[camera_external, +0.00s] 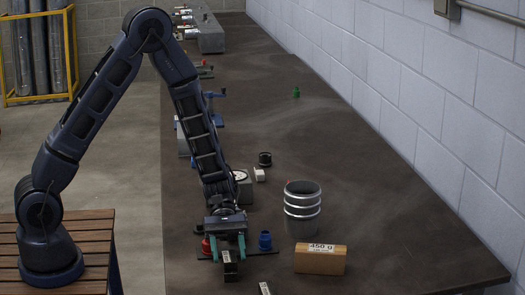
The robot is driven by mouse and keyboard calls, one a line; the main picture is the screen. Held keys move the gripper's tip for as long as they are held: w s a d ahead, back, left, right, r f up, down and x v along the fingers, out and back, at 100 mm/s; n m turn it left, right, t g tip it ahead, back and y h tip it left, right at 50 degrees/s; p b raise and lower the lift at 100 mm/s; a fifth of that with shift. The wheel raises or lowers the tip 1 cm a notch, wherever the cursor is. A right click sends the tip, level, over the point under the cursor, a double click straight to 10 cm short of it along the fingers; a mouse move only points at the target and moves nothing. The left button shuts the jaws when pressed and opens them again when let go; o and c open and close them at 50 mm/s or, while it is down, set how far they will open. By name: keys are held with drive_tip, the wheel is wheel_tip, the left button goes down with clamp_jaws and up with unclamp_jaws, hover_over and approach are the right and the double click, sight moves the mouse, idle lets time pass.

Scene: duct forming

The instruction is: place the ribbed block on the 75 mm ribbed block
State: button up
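My gripper (228,254) points down over the near left part of the bench, its two teal fingers apart. A small dark block (230,271) with a white label shows just below and between the fingers. I cannot tell whether the fingers touch it. A second dark piece (265,288) with a white label lies to the right and nearer, cut by the picture's bottom edge. Ribs and size marks are too small to read, so I cannot tell which is the 75 mm ribbed block.
A tan block (320,262) marked 450 g and a ribbed silver can (302,212) stand to the right. A blue fitting (265,241) and a red one (206,246) flank the gripper. A dial gauge (240,175) is behind. The bench's right side is largely clear beside the wall.

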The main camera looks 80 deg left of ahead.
drive_tip(key=shift+r, duration=0.15)
drive_tip(key=shift+a+r, duration=0.15)
drive_tip(key=shift+a, duration=0.15)
drive_tip(key=v, duration=1.1)
drive_tip(key=s+d+r+m+g+y, duration=0.1)
drive_tip(key=s+d+r+m+y, duration=0.2)
drive_tip(key=s+r+m, duration=0.4)
drive_tip(key=s+d+r+m+y, duration=0.2)
drive_tip(key=s+r+y, duration=0.15)
drive_tip(key=r, duration=0.45)
drive_tip(key=s+r+m+t+y, duration=0.5)
drive_tip(key=s+r+m, duration=0.4)
drive_tip(key=s, duration=0.7)
drive_tip(key=shift+a+r+t+y, duration=0.3)
drive_tip(key=shift+r+y, duration=0.05)
drive_tip(key=shift+r, duration=0.55)
